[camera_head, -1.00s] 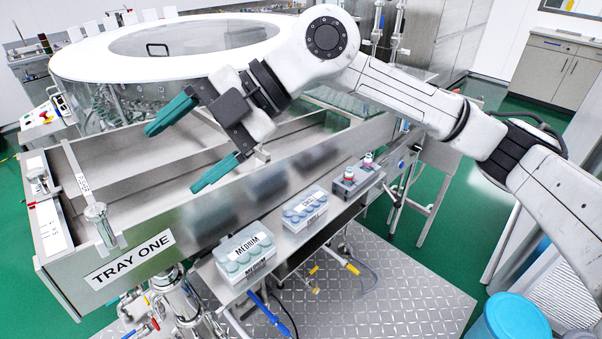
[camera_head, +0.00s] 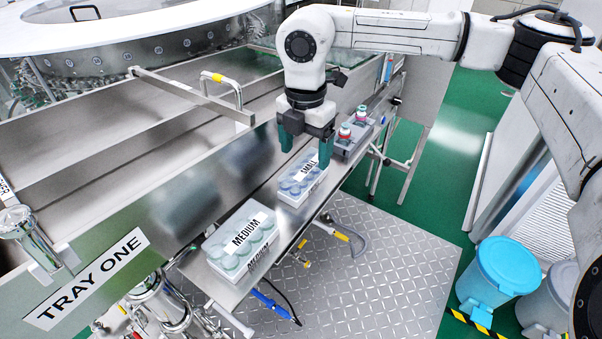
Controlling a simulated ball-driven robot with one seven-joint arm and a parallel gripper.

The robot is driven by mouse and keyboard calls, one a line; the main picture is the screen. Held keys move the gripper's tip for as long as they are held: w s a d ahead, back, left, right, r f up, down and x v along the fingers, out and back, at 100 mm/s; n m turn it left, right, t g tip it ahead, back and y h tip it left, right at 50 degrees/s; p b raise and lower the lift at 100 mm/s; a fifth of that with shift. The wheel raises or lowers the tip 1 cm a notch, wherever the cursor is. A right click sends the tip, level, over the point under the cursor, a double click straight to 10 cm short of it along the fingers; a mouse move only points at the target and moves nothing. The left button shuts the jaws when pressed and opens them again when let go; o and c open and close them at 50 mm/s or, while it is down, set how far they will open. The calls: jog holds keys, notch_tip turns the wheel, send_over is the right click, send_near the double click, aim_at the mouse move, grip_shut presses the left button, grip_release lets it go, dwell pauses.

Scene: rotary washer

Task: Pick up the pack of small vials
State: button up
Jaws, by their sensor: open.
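The pack of small vials (camera_head: 300,180), a clear pack with blue-capped vials and a "SMALL" label, sits on the narrow metal shelf in front of the tray wall. My gripper (camera_head: 305,156) points down above it, with its two green fingers apart. The fingers overlap the pack's far end in the picture. I cannot tell whether they touch it. Nothing shows between the fingers except the pack's label end below.
The pack labelled "MEDIUM" (camera_head: 240,243) stands nearer on the same shelf. A grey holder with red-capped bottles (camera_head: 352,136) is just beyond my gripper. The "TRAY ONE" basin wall (camera_head: 155,205) rises to the left. A blue bin (camera_head: 505,266) stands at right.

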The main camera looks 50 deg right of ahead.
aim_at(304, 165)
jog(key=shift+w+f+p, duration=0.1)
jog(key=shift+f+p, duration=0.8)
jog(key=shift+f, duration=2.55)
jog(key=shift+c, duration=0.2)
jog(key=c, duration=1.1)
